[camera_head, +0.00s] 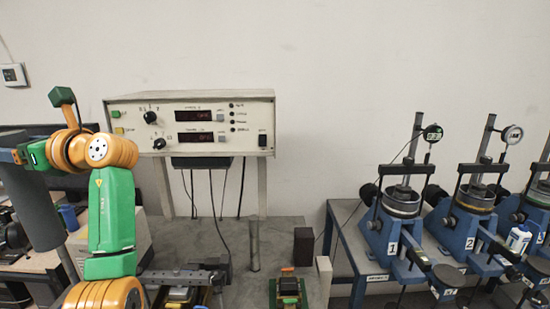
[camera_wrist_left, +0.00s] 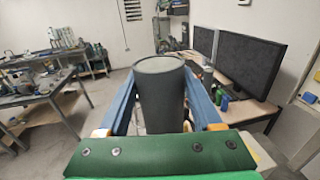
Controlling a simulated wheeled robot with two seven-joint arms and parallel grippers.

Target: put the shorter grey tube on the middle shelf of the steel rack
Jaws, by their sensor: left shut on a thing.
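My left gripper (camera_head: 16,154) is at the far left of the head view, shut on a thick dark grey tube (camera_head: 36,212). The tube hangs slightly tilted beside the desk. In the left wrist view the tube (camera_wrist_left: 161,100) sits between the two blue fingers of the gripper (camera_wrist_left: 160,84), its round end showing. A slimmer grey tube (camera_head: 254,246) stands upright on the grey table in the head view. A small metal shelf unit (camera_wrist_left: 94,60) stands by the far wall in the wrist view; I cannot tell if it is the steel rack.
A beige instrument box (camera_head: 190,125) stands on legs at the back of the grey table (camera_head: 230,285). Blue test presses (camera_head: 395,220) line the right. Monitors (camera_wrist_left: 248,62) stand right in the wrist view.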

